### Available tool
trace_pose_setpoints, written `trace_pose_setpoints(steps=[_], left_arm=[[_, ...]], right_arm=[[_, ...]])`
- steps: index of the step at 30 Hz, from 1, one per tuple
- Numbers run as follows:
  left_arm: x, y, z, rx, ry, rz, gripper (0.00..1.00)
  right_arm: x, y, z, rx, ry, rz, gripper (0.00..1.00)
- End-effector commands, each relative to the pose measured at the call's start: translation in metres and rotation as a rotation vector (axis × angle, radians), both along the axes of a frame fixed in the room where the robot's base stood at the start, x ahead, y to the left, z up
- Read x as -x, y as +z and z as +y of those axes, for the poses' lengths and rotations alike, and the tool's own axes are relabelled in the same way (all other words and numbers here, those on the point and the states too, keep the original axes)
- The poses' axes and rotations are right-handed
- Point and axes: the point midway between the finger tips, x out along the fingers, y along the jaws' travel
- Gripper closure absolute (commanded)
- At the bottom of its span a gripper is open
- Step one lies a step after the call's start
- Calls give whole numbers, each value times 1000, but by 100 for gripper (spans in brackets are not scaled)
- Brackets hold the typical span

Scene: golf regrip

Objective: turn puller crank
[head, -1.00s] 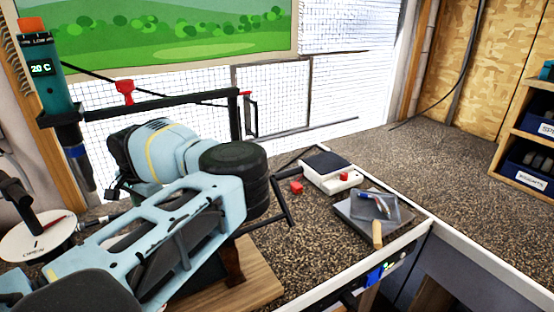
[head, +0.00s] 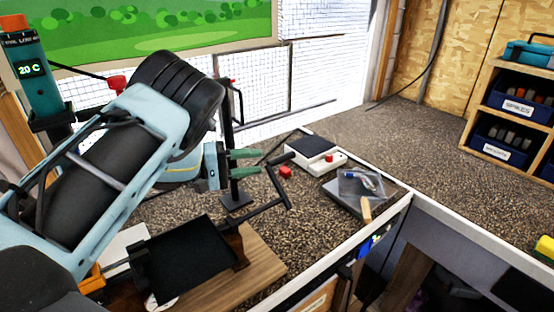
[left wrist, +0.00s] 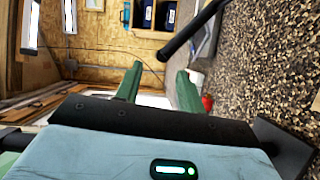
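The puller crank (head: 279,188) is a bent black bar at the right end of the wooden board (head: 262,262) in the head view. Its upper part slants up and left. My left gripper (head: 259,162) has two green fingers, apart and empty, just above and left of the crank's upper end. In the left wrist view my left gripper (left wrist: 158,80) is also open, with nothing between the fingers. A black rod, which looks like the crank's handle (left wrist: 192,30), lies beyond the fingertips, to the upper right. My right gripper is not in view.
A black upright post (head: 228,130) stands close to the left fingers. A dark tray (head: 190,258) is in front. The gravelly bench top at the back right is clear.

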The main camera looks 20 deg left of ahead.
Motion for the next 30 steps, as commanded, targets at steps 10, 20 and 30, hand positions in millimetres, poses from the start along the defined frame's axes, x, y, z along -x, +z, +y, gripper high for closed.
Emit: trace_pose_setpoints(steps=[10, 20, 30], left_arm=[[-27, -3, -37, -4, -6, 1, 61], [-45, -4, -59, -5, -2, 0, 61], [-46, -4, -60, -4, -1, 2, 69]], right_arm=[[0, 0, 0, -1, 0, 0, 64], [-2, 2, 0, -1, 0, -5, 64], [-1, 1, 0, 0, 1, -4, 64]])
